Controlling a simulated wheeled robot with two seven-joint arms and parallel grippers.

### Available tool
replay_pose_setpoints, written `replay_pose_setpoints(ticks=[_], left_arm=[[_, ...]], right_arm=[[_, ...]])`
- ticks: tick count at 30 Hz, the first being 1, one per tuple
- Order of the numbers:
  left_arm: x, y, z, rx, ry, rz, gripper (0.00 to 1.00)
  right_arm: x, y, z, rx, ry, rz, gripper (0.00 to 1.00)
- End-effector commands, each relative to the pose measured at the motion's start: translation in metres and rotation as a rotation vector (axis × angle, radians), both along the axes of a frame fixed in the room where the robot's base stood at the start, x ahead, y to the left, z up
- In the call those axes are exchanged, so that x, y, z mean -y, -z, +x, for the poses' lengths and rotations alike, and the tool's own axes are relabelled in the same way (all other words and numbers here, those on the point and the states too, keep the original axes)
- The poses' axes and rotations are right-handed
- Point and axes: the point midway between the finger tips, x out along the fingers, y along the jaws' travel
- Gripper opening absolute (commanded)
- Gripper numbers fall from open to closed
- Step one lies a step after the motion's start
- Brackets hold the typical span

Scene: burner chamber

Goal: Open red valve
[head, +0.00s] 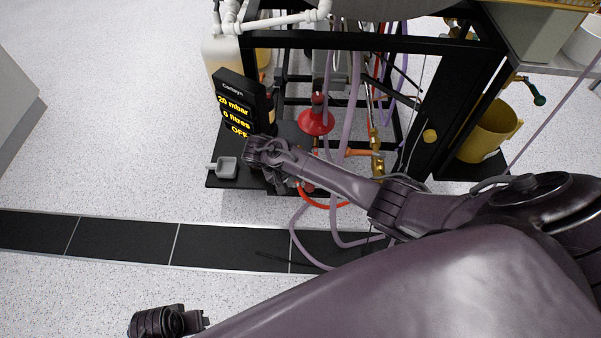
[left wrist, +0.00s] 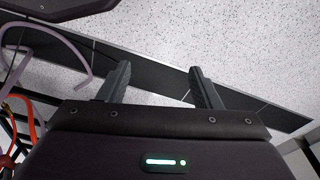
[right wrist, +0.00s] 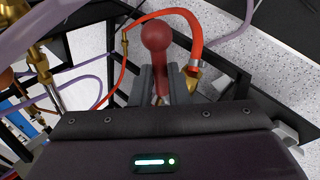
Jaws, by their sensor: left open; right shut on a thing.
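The red valve handle (right wrist: 157,38) has a round knob and a narrower stem in the right wrist view. My right gripper (right wrist: 162,84) is shut on its stem, with one finger on each side and the knob sticking out beyond the fingertips. In the head view my right gripper (head: 278,178) is low at the front of the black frame, and my arm hides most of the valve. My left gripper (left wrist: 160,84) is open and empty above the floor. It also shows in the head view (head: 203,320) at the bottom left, well away from the frame.
A red hose (right wrist: 190,18) with brass fittings curves close around the handle. A black display (head: 240,108) reads 20 mbar, 0 litres, OFF. A red cone-shaped part (head: 316,120) stands behind my right arm. Pale purple hoses (head: 305,240) hang at the front. The floor on the left is clear.

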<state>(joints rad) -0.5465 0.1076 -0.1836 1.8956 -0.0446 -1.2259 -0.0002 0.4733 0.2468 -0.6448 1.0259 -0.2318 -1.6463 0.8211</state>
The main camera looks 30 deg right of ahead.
Motion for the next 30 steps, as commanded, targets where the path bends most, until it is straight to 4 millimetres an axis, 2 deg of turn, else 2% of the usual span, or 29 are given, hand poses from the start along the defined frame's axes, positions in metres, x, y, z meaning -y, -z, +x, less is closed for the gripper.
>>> replay_pose_setpoints(ticks=[5,6,11,19,23,27,30], left_arm=[[0.0,0.0,0.0,0.0,0.0,0.0,0.58],[0.0,0.0,0.0,0.0,0.0,0.0,0.58],[0.0,0.0,0.0,0.0,0.0,0.0,0.58],[0.0,0.0,0.0,0.001,0.0,0.0,0.58],[0.001,-0.002,0.002,0.012,-0.001,-0.003,0.58],[-0.003,0.022,0.001,0.009,-0.01,0.001,0.58],[-0.002,0.017,0.002,0.013,-0.006,-0.002,0.58]], right_arm=[[-0.001,-0.001,0.001,0.004,-0.001,0.002,0.0],[-0.001,-0.001,0.001,0.004,-0.001,0.002,0.16],[0.0,-0.001,0.001,0.003,-0.001,0.002,0.37],[0.0,-0.001,0.001,0.002,-0.001,0.001,0.37],[-0.005,-0.008,0.002,0.003,-0.003,0.003,0.37],[-0.019,-0.029,0.004,0.006,-0.003,0.004,0.37],[-0.044,-0.025,0.008,0.003,-0.005,0.005,0.37]])
